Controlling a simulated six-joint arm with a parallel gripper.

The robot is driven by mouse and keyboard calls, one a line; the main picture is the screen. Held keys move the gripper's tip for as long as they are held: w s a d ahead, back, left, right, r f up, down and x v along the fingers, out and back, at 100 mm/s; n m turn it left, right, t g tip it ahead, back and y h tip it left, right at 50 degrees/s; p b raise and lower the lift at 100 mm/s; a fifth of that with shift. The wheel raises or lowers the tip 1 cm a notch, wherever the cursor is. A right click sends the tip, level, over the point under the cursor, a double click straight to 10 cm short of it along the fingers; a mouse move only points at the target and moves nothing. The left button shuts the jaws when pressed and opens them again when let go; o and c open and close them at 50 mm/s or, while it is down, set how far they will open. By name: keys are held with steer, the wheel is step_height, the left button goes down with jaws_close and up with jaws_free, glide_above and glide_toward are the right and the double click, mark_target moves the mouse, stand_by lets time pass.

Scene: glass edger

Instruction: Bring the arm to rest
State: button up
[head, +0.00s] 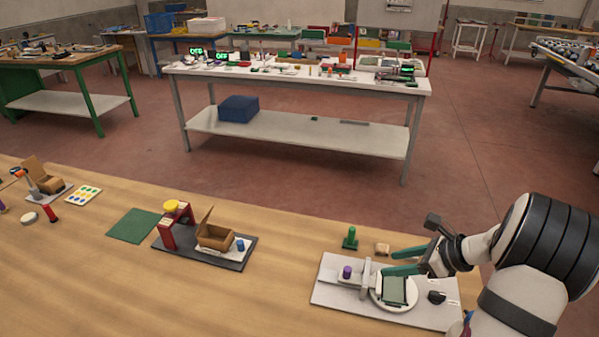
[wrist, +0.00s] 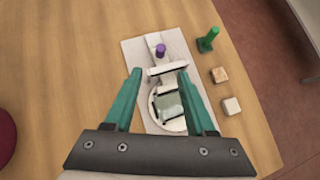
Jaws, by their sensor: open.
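My gripper (head: 405,261) has two green fingers that stand apart with nothing between them. It is above the glass edger, a pale base plate (head: 335,294) with a round white disc (head: 408,307) at the right end of the wooden bench. A greenish glass square (head: 395,290) lies on the disc. In the wrist view the fingers (wrist: 160,90) straddle the disc and the glass (wrist: 170,106) from above, apart from them. A purple knob (head: 347,271) stands at the left of the base, and it also shows in the wrist view (wrist: 161,50).
A green peg-like piece (head: 350,238) and a small tan block (head: 382,249) stand behind the edger. A black tray (head: 238,254) with an open cardboard box (head: 215,237) is further left, by a green mat (head: 134,226). The bench between tray and edger is clear.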

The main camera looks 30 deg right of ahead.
steer(key=w+a+r+n+g+y, duration=0.1)
steer(key=a+r+n+g, duration=0.3)
steer(key=a, duration=0.6)
steer(key=w+a+r+n+y, duration=0.1)
steer(key=a+r+n, duration=0.2)
steer(key=a+n, duration=0.5)
steer(key=s+a+n+g+h, duration=0.3)
steer(key=s+a+n+g, duration=0.1)
steer(key=s+a+n, duration=1)
steer(key=s+a, duration=0.3)
steer(key=shift+a+r+h, duration=0.15)
steer(key=shift+a+h, duration=0.2)
steer(key=shift+h, duration=0.05)
